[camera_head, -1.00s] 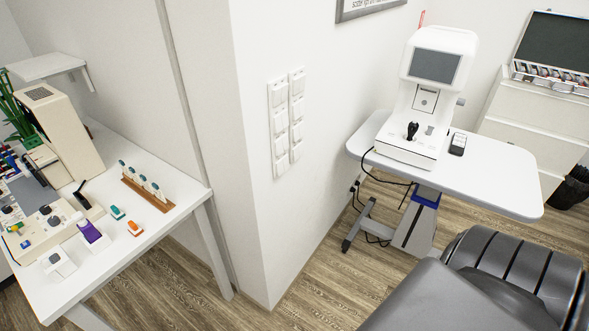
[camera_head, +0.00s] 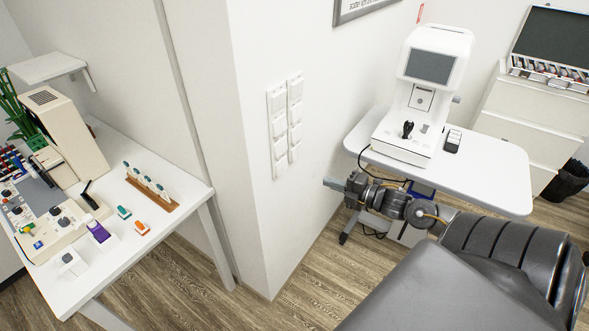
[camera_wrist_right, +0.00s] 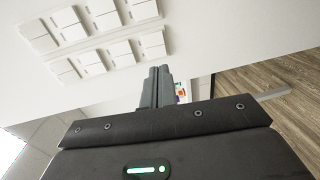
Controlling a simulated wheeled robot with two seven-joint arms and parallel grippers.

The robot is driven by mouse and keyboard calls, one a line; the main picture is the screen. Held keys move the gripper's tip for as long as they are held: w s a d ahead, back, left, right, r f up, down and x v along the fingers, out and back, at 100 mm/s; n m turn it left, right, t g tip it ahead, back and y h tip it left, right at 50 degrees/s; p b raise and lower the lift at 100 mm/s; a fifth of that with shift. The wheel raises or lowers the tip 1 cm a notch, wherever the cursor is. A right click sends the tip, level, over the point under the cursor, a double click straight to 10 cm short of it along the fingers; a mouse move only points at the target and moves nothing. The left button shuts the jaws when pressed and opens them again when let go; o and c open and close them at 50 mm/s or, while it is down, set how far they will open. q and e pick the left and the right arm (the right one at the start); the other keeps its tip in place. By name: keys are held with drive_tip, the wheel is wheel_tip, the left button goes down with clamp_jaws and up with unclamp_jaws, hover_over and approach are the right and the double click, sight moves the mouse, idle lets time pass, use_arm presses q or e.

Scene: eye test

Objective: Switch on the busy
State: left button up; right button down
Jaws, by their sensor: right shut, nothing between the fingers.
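Two side-by-side columns of white rocker switches (camera_head: 279,128) are mounted on the white wall in the middle of the head view. They also show at the upper left of the right wrist view (camera_wrist_right: 97,38). Any labels on them are too small to read, so I cannot tell which one is the busy switch. My right gripper (camera_head: 328,183) is shut and empty, to the right of and below the lower end of the switches, apart from them. Its closed fingers (camera_wrist_right: 158,84) point toward the wall below the switch rows in the wrist view. My left gripper is not in view.
A white table (camera_head: 512,180) with an eye-test machine (camera_head: 432,68) stands behind my right arm. A desk (camera_head: 205,191) with instruments stands at the left. The wall corner (camera_head: 262,230) juts out between them. The wall around the switches is clear.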

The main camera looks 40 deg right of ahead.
drive_tip(key=p, duration=0.3)
approach(286, 168)
drive_tip(key=x, duration=0.5)
drive_tip(key=shift+w+r, duration=0.1)
drive_tip(key=shift+r, duration=0.05)
drive_tip(key=shift+w+a+f, duration=0.2)
drive_tip(key=shift+w+a, duration=0.05)
drive_tip(key=shift+w, duration=0.4)
drive_tip(key=shift+w+f, duration=0.1)
drive_tip(key=shift+w, duration=0.05)
